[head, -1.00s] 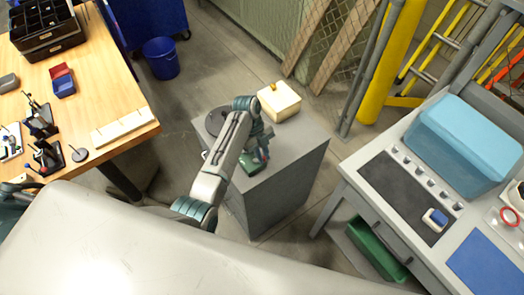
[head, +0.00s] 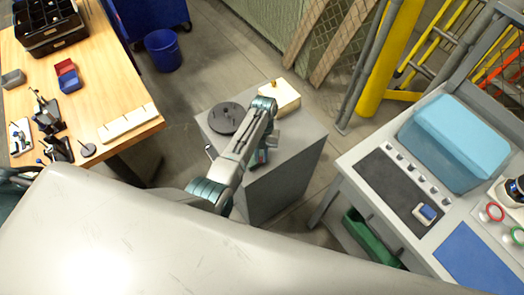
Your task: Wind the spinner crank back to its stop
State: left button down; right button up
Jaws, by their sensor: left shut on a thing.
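A grey pedestal (head: 295,150) stands in the middle of the head view. On its top are a dark round plate (head: 226,117) with small posts and a cream block (head: 280,98) with a yellow knob. A small green and red thing (head: 259,158) shows partly beside my forearm. My left gripper (head: 269,143) is over the pedestal's top, to the right of the plate. It is shut on the spinner crank, but its fingertips and the crank itself are mostly hidden by my own wrist. My right gripper is not in view.
A small rod with a pale knob (head: 209,150) stands at the pedestal's left edge. A wooden workbench (head: 110,75) with trays is at left, a grey bench (head: 345,190) with a blue bin (head: 455,140) at right. A blue bucket (head: 163,52) stands on the floor.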

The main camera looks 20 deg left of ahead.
pick_arm(q)
jog(key=shift+m+p, duration=0.3)
jog(key=shift+m, duration=0.2)
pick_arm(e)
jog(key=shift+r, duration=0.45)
pick_arm(q)
jog(key=shift+s+y, duration=0.1)
jog(key=shift+y, duration=0.2)
jog(key=c, duration=1.4)
grip_release()
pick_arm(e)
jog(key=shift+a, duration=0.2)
pick_arm(q)
jog(key=shift+p+v, duration=0.55)
jog(key=shift+v, duration=4.85)
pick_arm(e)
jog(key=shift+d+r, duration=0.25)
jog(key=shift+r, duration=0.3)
pick_arm(q)
jog(key=shift+s+a, duration=0.1)
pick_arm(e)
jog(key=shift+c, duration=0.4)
